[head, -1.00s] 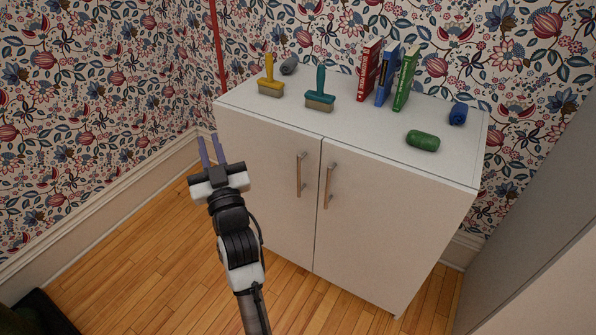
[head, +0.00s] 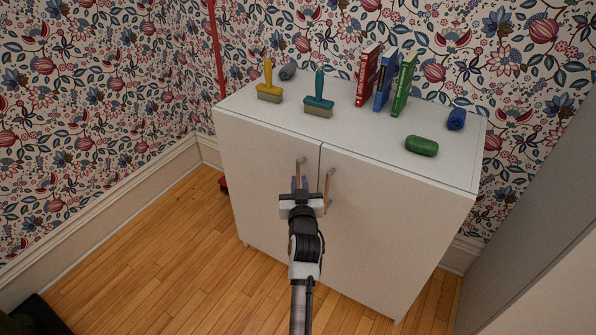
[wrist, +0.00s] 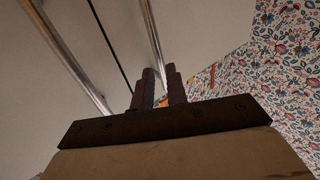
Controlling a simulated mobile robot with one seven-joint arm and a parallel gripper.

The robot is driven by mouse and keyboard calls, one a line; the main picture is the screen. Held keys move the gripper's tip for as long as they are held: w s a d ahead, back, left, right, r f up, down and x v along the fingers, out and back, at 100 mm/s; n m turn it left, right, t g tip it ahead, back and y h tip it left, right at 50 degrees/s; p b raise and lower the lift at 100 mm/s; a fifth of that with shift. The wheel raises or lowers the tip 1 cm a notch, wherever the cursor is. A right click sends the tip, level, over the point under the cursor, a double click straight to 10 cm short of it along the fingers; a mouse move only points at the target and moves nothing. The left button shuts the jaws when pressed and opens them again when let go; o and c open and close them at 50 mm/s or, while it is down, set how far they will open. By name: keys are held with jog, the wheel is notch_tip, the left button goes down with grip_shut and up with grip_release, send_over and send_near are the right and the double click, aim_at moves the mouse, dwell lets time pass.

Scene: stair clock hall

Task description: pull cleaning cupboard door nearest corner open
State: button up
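The white cupboard stands against the patterned wall, and both its doors look shut. Its left door (head: 262,195), nearest the room corner, has an upright metal bar handle (head: 300,164). The right door (head: 385,225) has a matching handle (head: 329,182) close beside it. My gripper (head: 299,184) is at the left handle and hides its lower part. In the wrist view, the left handle (wrist: 152,40) runs down to between my two fingertips (wrist: 160,84). The fingers stand apart with a narrow gap; I see no clear grip on the bar. The right handle (wrist: 68,55) lies outside the fingers.
On the cupboard top (head: 375,140) are a yellow brush (head: 268,85), a teal brush (head: 319,95), books (head: 385,80) and green (head: 421,146), blue (head: 456,119) and grey rolls (head: 287,72). A grey panel (head: 530,190) stands at right.

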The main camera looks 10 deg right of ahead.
aim_at(298, 174)
jog(key=w, duration=0.5)
jog(key=shift+d, duration=0.2)
jog(key=shift+s, duration=0.1)
grip_shut()
